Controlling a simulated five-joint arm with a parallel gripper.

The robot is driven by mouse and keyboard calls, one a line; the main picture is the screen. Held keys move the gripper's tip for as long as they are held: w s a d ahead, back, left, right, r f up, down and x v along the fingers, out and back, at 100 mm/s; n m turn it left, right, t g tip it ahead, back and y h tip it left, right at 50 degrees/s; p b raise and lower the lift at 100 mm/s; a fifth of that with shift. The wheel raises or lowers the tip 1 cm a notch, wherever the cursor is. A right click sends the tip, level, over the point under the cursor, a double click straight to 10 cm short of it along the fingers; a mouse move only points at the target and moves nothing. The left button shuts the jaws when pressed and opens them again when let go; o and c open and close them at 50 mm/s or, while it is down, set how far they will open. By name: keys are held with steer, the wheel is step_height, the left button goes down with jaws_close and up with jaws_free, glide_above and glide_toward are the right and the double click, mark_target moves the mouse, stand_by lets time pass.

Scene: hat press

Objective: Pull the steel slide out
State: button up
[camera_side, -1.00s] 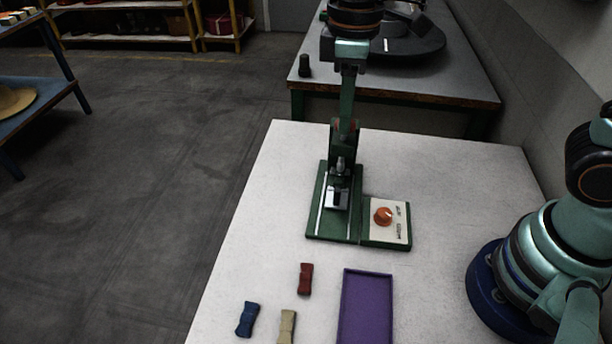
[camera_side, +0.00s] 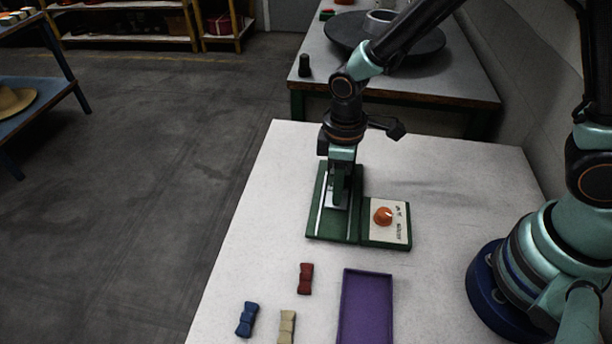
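The green hat press (camera_side: 314,226) stands on the white table, with rails running along its base. The steel slide (camera_side: 333,198) shows as a small bright patch between the rails, low in the press. My gripper (camera_side: 341,196) points down in front of the press column, right over the slide. Its fingers overlap the slide in the picture, and I cannot tell whether they touch or grip it. The press's upright part is mostly hidden behind my gripper and wrist.
An orange knob (camera_side: 382,216) sits on a pale panel (camera_side: 402,236) at the press's right. A purple tray (camera_side: 366,305) and red (camera_side: 305,279), blue (camera_side: 247,320) and beige (camera_side: 286,326) bow-shaped pieces lie nearer.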

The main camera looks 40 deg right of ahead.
steer(key=shift+f, duration=0.9)
jaws_close()
stand_by(0.9)
